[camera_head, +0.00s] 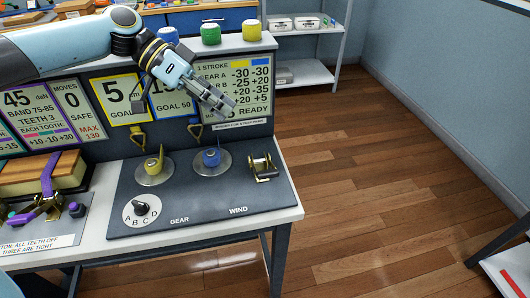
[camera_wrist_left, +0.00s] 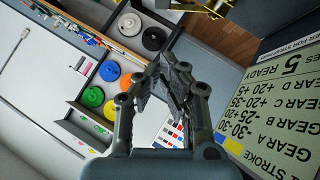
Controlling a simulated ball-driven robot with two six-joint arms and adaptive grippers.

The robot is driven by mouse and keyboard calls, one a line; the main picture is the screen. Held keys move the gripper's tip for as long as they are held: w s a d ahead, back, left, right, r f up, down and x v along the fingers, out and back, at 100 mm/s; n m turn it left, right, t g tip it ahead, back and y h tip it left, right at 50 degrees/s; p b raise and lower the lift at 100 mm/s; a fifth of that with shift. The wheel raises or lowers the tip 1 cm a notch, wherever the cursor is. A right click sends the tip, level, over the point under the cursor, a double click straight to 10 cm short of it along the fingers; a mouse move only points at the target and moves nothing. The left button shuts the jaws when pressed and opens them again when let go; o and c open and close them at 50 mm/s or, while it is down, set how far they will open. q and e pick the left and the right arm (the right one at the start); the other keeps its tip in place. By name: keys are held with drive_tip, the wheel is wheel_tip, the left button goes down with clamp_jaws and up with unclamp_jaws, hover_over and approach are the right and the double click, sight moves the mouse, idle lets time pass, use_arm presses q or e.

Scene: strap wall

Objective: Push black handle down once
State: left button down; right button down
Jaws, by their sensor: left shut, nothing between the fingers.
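A brass ratchet with a dark handle (camera_head: 264,168) sits at the right of the dark panel (camera_head: 215,192), near the word WIND. Part of a brass-coloured fitting shows at the top edge of the left wrist view (camera_wrist_left: 213,7); I cannot tell if it is the ratchet. My left gripper (camera_head: 222,104) is shut and empty. It is in front of the sign board, above and to the left of the ratchet, clear of it. Its fingertips come together in the left wrist view (camera_wrist_left: 168,82). My right gripper is not in view.
A purple strap (camera_head: 47,176) crosses a wooden block at left. Open floor lies right of the table.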

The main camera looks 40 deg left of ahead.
sight(267, 174)
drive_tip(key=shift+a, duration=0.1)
